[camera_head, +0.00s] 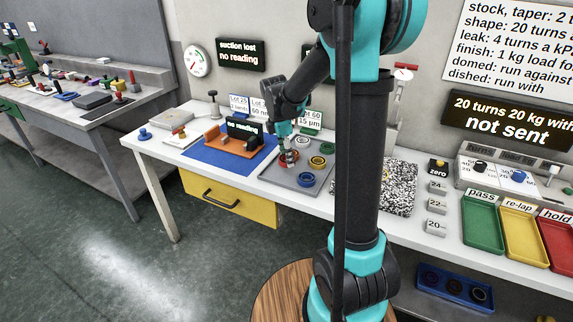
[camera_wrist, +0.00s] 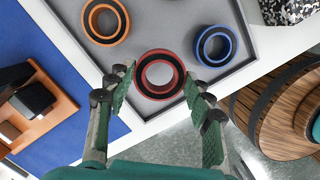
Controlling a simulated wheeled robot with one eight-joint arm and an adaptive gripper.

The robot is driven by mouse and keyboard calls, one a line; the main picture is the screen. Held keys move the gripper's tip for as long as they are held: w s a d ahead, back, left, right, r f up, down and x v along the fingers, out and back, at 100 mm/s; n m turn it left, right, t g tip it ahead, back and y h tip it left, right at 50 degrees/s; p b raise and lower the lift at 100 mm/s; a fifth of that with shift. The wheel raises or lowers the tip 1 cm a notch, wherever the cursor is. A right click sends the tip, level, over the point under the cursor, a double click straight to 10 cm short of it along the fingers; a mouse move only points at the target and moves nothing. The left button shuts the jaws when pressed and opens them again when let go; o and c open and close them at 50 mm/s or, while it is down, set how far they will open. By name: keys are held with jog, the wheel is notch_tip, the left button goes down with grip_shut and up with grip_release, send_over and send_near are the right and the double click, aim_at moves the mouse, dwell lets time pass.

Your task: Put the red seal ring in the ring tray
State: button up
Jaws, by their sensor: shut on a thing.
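The red seal ring (camera_wrist: 160,93), with a dark inner band and open centre, sits between my gripper's fingertips (camera_wrist: 158,82) in the wrist view. My gripper is shut on it from both sides. In the head view my gripper (camera_head: 288,154) points down over the grey tray (camera_head: 273,177), and the red ring (camera_head: 282,162) shows at its tips. I cannot tell whether the ring touches the tray. The grey tray also holds an orange ring (camera_wrist: 105,22) and a blue ring (camera_wrist: 214,46). No tray in view is labelled as the ring tray.
A blue tray (camera_head: 427,287) with several dark rings lies on the lower shelf. Green (camera_head: 483,228), yellow (camera_head: 524,240) and red trays (camera_head: 557,245) stand at right. An orange stand (camera_head: 240,147) sits on a blue mat (camera_head: 209,157) left of the grey tray. A speckled plate (camera_head: 398,190) lies right.

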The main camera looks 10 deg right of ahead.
aim_at(288, 172)
jog(key=shift+f, duration=1.95)
jog(key=o, duration=1.2)
jog(key=shift+f, duration=0.1)
jog(key=r, duration=0.4)
jog(key=a+r, duration=0.1)
jog(key=r, duration=0.7)
jog(key=shift+s+a, duration=0.2)
jog(key=shift+a, duration=0.15)
